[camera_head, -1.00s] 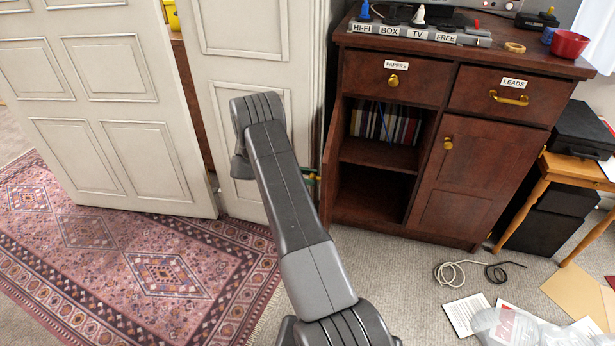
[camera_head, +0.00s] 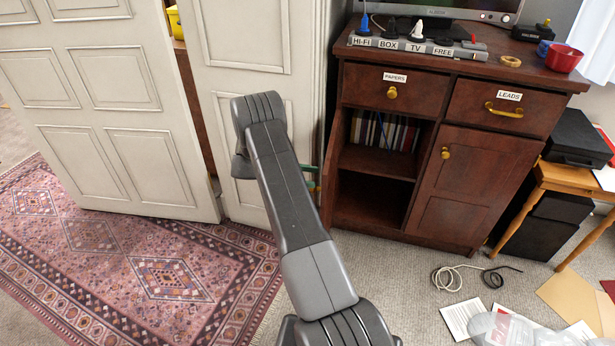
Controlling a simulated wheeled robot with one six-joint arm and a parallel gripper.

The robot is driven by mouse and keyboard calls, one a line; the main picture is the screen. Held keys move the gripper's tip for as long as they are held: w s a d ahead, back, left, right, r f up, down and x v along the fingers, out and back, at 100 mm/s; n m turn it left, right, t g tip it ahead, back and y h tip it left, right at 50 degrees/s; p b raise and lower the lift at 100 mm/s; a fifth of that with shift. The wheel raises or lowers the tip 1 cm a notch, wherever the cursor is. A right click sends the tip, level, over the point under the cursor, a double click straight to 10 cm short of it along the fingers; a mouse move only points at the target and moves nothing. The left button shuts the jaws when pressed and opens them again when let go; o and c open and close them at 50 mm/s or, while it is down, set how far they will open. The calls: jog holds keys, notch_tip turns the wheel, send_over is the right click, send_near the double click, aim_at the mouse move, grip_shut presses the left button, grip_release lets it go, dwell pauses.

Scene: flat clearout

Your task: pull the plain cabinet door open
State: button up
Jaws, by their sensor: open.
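The plain cabinet door (camera_head: 462,195) is the dark red-brown door at the lower right of the wooden cabinet (camera_head: 345,100). It looks shut, flush with the front. Its small round brass knob (camera_head: 445,153) sits near its upper left corner. My arm rises from the bottom middle, bends at the top, and its far part drops down behind, left of the cabinet. My gripper is hidden behind the arm, so I see no fingers. Nothing of mine visibly touches the door or knob.
Left of the door are open shelves with books (camera_head: 385,132). Drawers labelled PAPERS (camera_head: 370,87) and LEADS (camera_head: 480,105) are above. White panelled doors (camera_head: 110,110) stand left over a patterned rug (camera_head: 110,265). A cable (camera_head: 450,275), papers (camera_head: 463,316) and a wooden stool (camera_head: 560,180) are right.

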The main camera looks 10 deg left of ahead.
aim_at(323, 202)
notch_tip(323, 202, up, 6)
jog(key=p, duration=0.4)
jog(key=shift+f+p, duration=0.2)
jog(key=shift+p, duration=0.2)
jog(key=shift+f, duration=0.15)
notch_tip(323, 202, down, 10)
jog(key=b, duration=1)
jog(key=shift+r, duration=0.25)
notch_tip(323, 202, up, 10)
jog(key=p, duration=1)
jog(key=shift+n+t, duration=0.3)
jog(key=shift+t, duration=0.2)
jog(key=shift+d+f+b, duration=0.25)
jog(key=shift+f+b, duration=1.45)
jog(key=shift+b, duration=0.25)
jog(key=shift+d+f+b, duration=0.25)
jog(key=shift+f+b, duration=1.45)
jog(key=shift+b, duration=0.25)
jog(key=shift+d+f+b, duration=0.25)
jog(key=shift+f+b, duration=1.45)
jog(key=shift+b, duration=0.25)
